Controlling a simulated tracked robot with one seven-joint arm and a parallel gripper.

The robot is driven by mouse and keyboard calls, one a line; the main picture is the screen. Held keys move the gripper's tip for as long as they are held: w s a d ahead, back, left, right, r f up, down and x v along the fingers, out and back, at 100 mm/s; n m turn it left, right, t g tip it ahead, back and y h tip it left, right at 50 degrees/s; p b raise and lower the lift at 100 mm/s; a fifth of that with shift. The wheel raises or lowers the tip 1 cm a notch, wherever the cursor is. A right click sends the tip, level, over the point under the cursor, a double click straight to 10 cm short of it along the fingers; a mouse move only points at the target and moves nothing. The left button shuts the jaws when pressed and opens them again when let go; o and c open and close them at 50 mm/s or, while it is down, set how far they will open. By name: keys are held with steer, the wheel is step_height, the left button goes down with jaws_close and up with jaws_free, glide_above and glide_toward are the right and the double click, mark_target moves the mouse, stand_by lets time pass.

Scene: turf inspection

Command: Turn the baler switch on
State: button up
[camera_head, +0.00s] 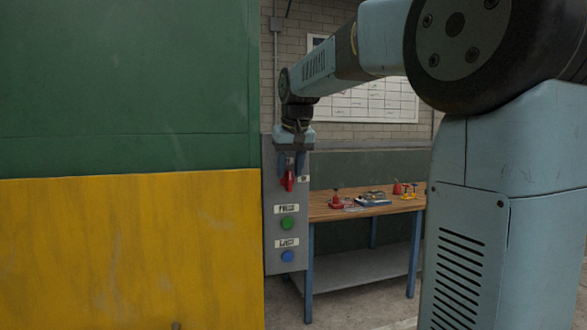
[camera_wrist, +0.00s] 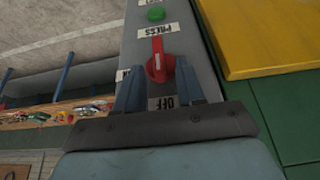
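The red baler switch (camera_head: 289,181) is on the upper part of a grey control panel (camera_head: 272,230). In the wrist view the red switch (camera_wrist: 158,62) has a narrow handle that points away from the OFF label (camera_wrist: 160,103), towards the PRESS label. Another small label (camera_wrist: 122,75) beside the switch is partly hidden by a finger. My gripper (camera_head: 291,170) hangs downward in front of the panel. In the wrist view my gripper (camera_wrist: 159,66) is open, with one blue finger on each side of the switch. Whether the fingers touch it I cannot tell.
Below the switch are a green button (camera_head: 287,223) and a blue button (camera_head: 288,256). The green and yellow machine wall (camera_head: 130,230) stands close left of the panel. A workbench (camera_head: 325,212) with several tools stands to the right behind.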

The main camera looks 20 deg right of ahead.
steer(key=shift+f, duration=0.1)
steer(key=shift+c, duration=0.3)
jaws_close()
